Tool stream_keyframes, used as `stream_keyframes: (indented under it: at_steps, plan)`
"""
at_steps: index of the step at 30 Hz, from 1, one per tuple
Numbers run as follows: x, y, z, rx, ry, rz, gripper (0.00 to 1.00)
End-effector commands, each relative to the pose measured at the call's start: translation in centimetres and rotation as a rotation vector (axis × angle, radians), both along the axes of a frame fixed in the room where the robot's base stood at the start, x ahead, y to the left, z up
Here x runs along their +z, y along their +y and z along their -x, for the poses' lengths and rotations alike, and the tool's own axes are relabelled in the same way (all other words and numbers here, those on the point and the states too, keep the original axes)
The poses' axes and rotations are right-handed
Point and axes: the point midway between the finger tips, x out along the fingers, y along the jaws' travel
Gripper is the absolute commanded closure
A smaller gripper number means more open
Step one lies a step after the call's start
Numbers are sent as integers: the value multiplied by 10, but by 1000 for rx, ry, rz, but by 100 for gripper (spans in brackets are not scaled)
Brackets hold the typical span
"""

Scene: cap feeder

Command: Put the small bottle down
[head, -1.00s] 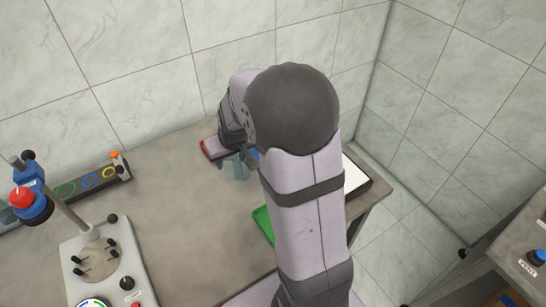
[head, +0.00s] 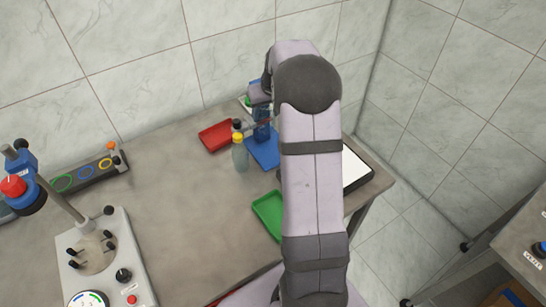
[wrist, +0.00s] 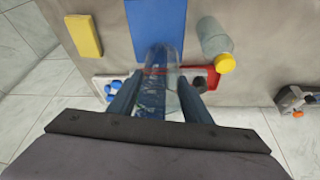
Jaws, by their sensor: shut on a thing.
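My gripper (wrist: 158,103) is shut on a clear small bottle (wrist: 160,72), which shows between the two fingers in the wrist view. The bottle is over the near end of a blue tray (wrist: 155,18); I cannot tell whether it touches down. In the head view my gripper (head: 262,118) is at the back end of the blue tray (head: 266,156), and the held bottle is hard to make out there. Another clear bottle with a yellow cap (head: 240,155) is beside the blue tray; it also shows in the wrist view (wrist: 215,40).
A red tray (head: 216,135) is at the back, left of the blue tray. A green tray (head: 268,215) is nearer, partly behind my arm. A yellow block (wrist: 83,36) and a container of blue caps (wrist: 110,87) show in the wrist view. The table's middle left is clear.

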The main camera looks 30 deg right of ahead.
Motion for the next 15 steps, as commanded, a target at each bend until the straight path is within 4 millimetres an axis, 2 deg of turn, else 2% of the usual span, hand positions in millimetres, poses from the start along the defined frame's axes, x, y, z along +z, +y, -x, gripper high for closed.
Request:
stream_keyframes:
  at_steps: [1, 6, 11, 15]
  plan:
    - [-7, -8, 2, 3, -2, 1, 86]
    - [-13, -20, 7, 21, -3, 2, 86]
    - [-13, -20, 7, 26, -1, 1, 86]
    - [-26, -19, 8, 25, 2, -2, 86]
